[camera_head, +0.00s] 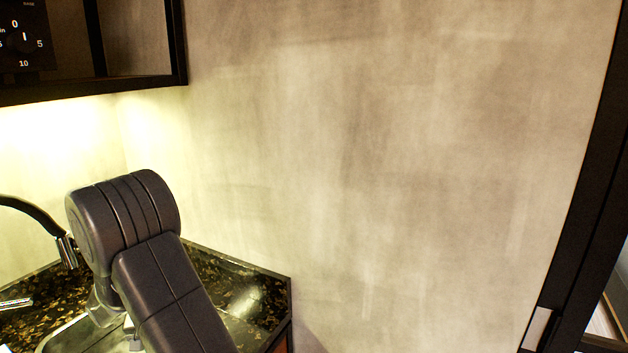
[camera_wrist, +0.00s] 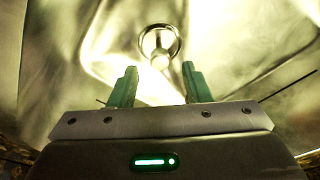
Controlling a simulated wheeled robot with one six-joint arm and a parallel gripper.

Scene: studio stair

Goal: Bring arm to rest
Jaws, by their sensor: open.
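My gripper (camera_wrist: 158,86) shows in the wrist view with its two green fingers apart and nothing between them. It points into a shiny metal sink basin (camera_wrist: 75,75), with the round drain (camera_wrist: 160,45) just beyond the fingertips. In the head view my dark arm bends over the sink (camera_head: 62,339) at the lower left.
A black faucet (camera_head: 36,212) with a metal tip stands left of my arm. A dark speckled counter (camera_head: 235,272) surrounds the sink. A black shelf (camera_head: 95,92) hangs above at upper left. A plain wall fills the middle, with a dark frame (camera_head: 580,210) at right.

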